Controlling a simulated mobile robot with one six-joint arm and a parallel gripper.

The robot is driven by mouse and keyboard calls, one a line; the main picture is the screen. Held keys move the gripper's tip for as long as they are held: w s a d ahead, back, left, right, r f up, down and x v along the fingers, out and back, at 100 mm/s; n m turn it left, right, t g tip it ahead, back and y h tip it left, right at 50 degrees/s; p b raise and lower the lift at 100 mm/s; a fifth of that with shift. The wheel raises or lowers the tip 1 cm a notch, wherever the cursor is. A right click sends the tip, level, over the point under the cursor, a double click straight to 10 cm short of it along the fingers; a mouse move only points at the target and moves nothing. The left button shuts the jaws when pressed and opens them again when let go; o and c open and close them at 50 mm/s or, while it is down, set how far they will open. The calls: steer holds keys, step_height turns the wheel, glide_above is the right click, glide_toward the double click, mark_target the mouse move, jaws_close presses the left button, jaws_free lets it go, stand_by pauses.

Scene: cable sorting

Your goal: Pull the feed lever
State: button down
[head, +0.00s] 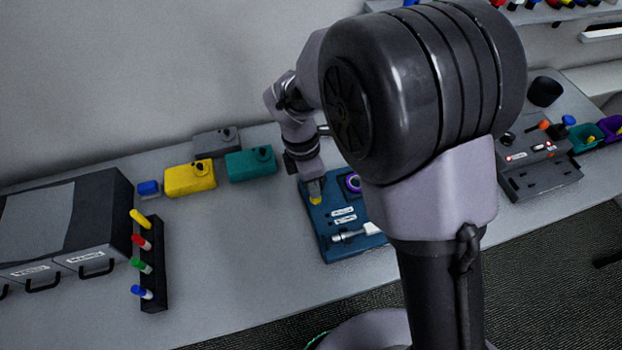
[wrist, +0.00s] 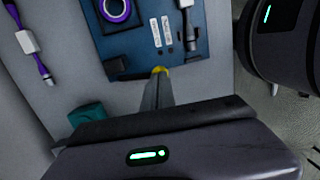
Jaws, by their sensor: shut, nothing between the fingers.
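My gripper (head: 315,192) is shut and empty, with its fingers pointing down over the left part of a blue board (head: 328,246). In the wrist view the shut fingers (wrist: 159,76) reach the board's edge (wrist: 135,72). A yellow patch shows at the fingertips in both views; I cannot tell whether it belongs to the fingers or to something under them. No lever is clearly marked as the feed lever. A grey panel (head: 540,178) at the right carries an orange-tipped part (head: 545,125) and a blue-tipped part (head: 568,120). My arm hides part of the table between board and panel.
The board holds a purple ring (head: 353,183), white labels (head: 344,215) and a white-grey connector (head: 350,235). Yellow (head: 190,179) and teal (head: 251,164) boxes stand behind on the left. A black rack (head: 155,262) with coloured handles stands further left. The table between is clear.

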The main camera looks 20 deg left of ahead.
steer(key=shift+f, duration=0.15)
steer(key=s+f+t+b, duration=0.1)
steer(key=b, duration=0.2)
steer(key=d+f+t+y+b, duration=0.1)
steer(key=b, duration=0.2)
steer(key=shift+s+f+y+b, duration=0.3)
steer(key=shift+s+f+b, duration=0.05)
steer(key=shift+s, duration=0.05)
steer(key=t+b, duration=0.1)
steer(key=b, duration=0.1)
steer(key=s+f+t+y+b, duration=0.1)
steer(key=b, duration=0.1)
steer(key=shift+d+f, duration=0.3)
steer(key=shift+s+d+f+b, duration=0.15)
steer(key=shift+s+f+b, duration=0.05)
steer(key=shift+f, duration=0.3)
steer(key=shift+s+d+f+b, duration=0.15)
steer(key=shift+s+f+b, duration=0.05)
steer(key=shift+f, duration=0.25)
steer(key=shift+s+f, duration=0.1)
